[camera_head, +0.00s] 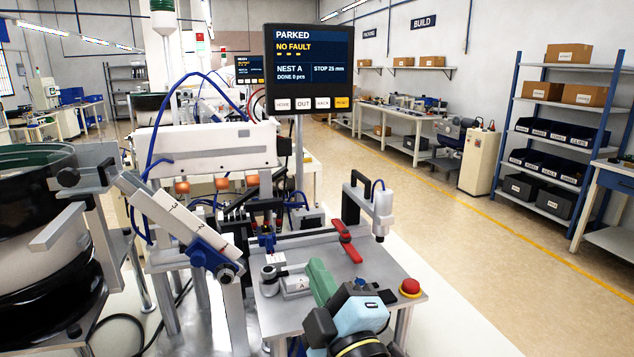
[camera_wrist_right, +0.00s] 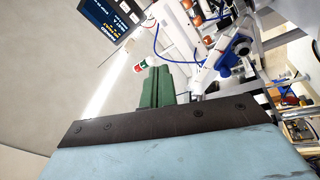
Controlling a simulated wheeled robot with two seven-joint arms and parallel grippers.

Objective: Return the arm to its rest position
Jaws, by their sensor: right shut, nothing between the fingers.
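My right gripper (camera_head: 319,270) reaches in from the bottom of the head view, in front of the small grey work table (camera_head: 385,277). Its green fingers are together, with nothing between them. In the right wrist view the green fingers (camera_wrist_right: 158,85) stand up beyond a dark plate and my light blue wrist. My left arm and gripper show in neither view.
A red emergency button (camera_head: 410,287) sits at the table's right corner, near my right wrist. A red lever (camera_head: 346,240) and a white cylinder (camera_head: 382,212) stand behind. A screen (camera_head: 309,65) reads "PARKED". A bowl feeder (camera_head: 40,280) is at left. Floor at right is clear.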

